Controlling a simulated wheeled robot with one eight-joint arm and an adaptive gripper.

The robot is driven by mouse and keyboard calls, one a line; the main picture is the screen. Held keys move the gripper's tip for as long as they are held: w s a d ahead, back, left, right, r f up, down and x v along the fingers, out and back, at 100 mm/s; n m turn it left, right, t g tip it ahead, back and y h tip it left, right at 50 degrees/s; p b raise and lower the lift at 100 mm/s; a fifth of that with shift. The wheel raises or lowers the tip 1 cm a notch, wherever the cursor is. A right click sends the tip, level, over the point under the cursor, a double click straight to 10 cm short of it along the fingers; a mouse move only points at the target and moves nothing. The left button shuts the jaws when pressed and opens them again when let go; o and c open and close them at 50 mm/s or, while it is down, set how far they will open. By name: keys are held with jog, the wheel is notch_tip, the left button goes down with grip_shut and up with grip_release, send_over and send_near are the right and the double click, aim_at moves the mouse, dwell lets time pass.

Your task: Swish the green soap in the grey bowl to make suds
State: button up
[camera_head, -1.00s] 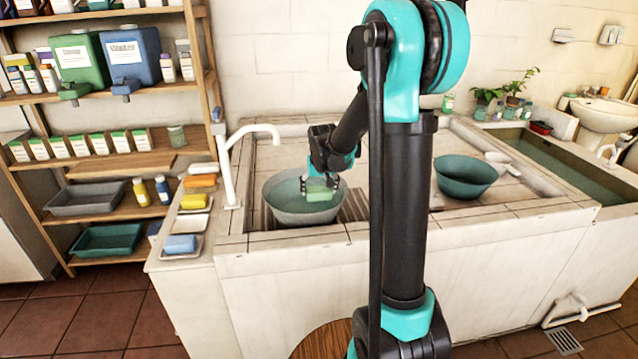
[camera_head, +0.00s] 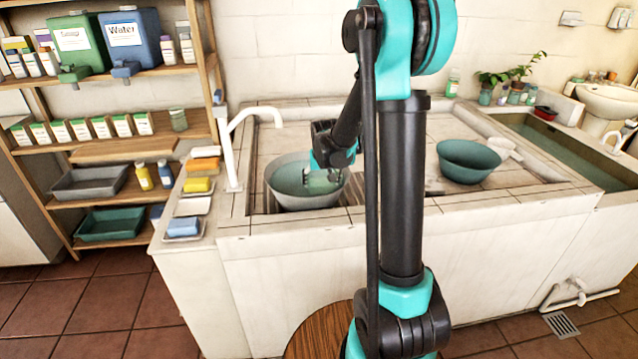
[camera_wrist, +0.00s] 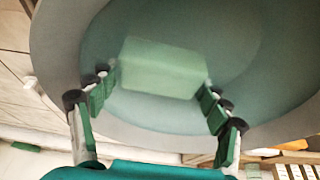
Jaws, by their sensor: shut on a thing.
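The grey bowl (camera_head: 300,202) stands in the left basin of the washstand and holds bluish-green water. Its curved grey rim also shows in the wrist view (camera_wrist: 48,45). My gripper (camera_head: 322,177) reaches down inside the bowl. In the wrist view my gripper (camera_wrist: 158,82) is shut on the green soap (camera_wrist: 162,66), a pale green block between the two fingers. The soap looks blurred and pale, as if under the water. In the head view the soap is hardly distinguishable. I see no clear suds.
A white tap (camera_head: 235,150) arches at the bowl's left. Soap bars, including a yellow one (camera_head: 198,185) and a blue one (camera_head: 183,226), lie on the left ledge. A teal bowl (camera_head: 468,165) stands to the right. A shelf (camera_head: 120,150) with bottles is at far left.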

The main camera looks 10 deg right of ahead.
aim_at(322, 188)
jog(key=shift+w, duration=1.45)
jog(key=shift+s, duration=2.95)
jog(key=c, duration=0.4)
jog(key=shift+w, duration=2.95)
